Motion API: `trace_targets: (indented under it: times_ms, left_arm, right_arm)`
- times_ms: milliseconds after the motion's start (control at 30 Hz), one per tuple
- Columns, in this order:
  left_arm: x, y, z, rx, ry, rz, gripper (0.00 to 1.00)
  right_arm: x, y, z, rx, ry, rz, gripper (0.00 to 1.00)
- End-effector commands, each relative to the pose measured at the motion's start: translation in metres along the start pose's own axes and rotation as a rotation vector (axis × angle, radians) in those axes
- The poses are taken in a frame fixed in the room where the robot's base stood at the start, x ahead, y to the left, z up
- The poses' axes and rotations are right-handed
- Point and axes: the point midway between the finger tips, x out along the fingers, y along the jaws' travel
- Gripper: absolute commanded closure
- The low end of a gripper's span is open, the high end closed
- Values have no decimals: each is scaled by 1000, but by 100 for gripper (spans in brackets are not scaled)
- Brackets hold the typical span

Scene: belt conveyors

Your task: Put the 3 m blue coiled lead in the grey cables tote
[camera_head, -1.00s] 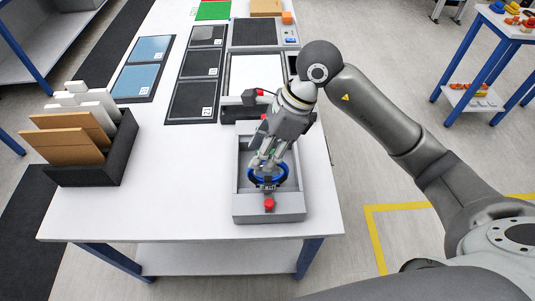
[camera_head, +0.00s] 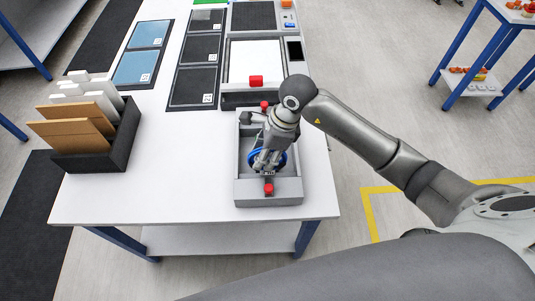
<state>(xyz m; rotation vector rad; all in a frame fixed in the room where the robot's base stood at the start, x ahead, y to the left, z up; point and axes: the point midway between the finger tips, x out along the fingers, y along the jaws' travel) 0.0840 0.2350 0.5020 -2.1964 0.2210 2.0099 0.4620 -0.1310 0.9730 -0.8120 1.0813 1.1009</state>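The blue coiled lead (camera_head: 281,160) lies in a grey open box (camera_head: 268,199) with a red knob on its front edge, near the front of the white table. My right gripper (camera_head: 266,167) points down into this box with its fingers at the coil and covers much of it. I cannot tell whether the fingers are closed on the lead. No label marks this box as the cables tote, and no other grey tote can be made out. My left gripper is out of view.
A black rack (camera_head: 125,145) with brown and white panels stands at the left. Dark trays (camera_head: 195,84), blue-topped trays (camera_head: 137,66) and a white-topped station (camera_head: 256,62) lie behind. The table between rack and box is clear. A blue-legged side table (camera_head: 487,52) stands at right.

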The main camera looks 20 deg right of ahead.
Motion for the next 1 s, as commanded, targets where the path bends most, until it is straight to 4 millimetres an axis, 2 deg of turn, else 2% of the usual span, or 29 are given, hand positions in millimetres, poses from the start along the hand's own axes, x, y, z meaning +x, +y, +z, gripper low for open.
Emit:
trace_targets:
  times_ms: [133, 333, 633, 1000]
  left_arm:
    - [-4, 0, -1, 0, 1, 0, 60]
    - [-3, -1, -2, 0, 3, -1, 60]
    - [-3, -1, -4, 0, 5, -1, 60]
    - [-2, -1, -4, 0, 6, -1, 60]
  right_arm:
    - [10, 0, 0, 0, 0, 0, 61]
    - [11, 0, 0, -1, 0, -1, 61]
    - [10, 0, 0, -1, 0, -1, 99]
    - [10, 0, 0, -1, -1, -2, 100]
